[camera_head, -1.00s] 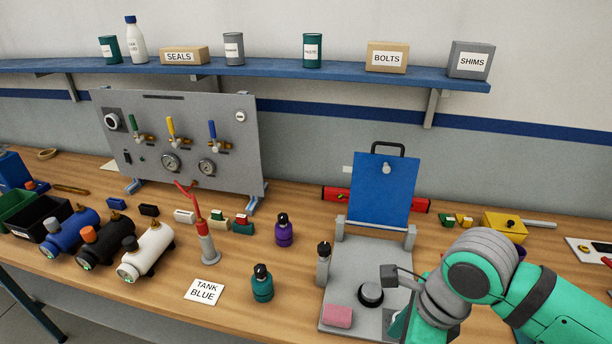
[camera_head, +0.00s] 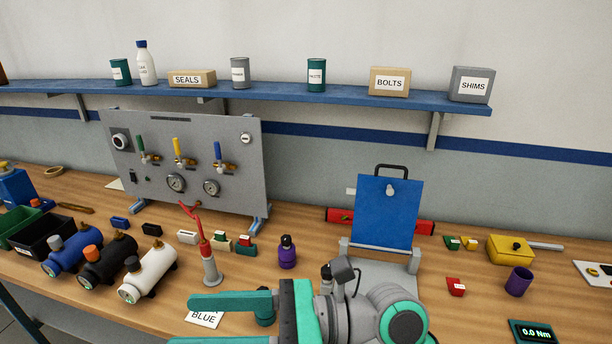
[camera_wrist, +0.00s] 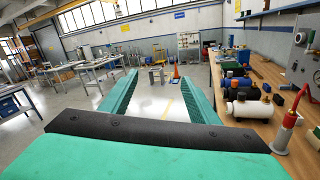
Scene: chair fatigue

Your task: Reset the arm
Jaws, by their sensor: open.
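My gripper (camera_head: 232,320) reaches in from the lower right in the head view, its fingers pointing left over the front of the workbench. The fingers are wide apart with nothing between them. In the wrist view, the open fingers (camera_wrist: 155,95) point out over the floor, with the bench along the right. The gripper covers part of the white card reading BLUE (camera_head: 205,318) and most of a teal bottle (camera_head: 265,319).
Blue, black and white cylinders (camera_head: 148,275) lie at the left, near a red-topped stand (camera_head: 208,262) and a purple bottle (camera_head: 287,252). A grey gauge panel (camera_head: 190,165) stands behind. A purple cup (camera_head: 519,281) and torque display (camera_head: 532,333) are at right. A blue shelf (camera_head: 270,92) runs above.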

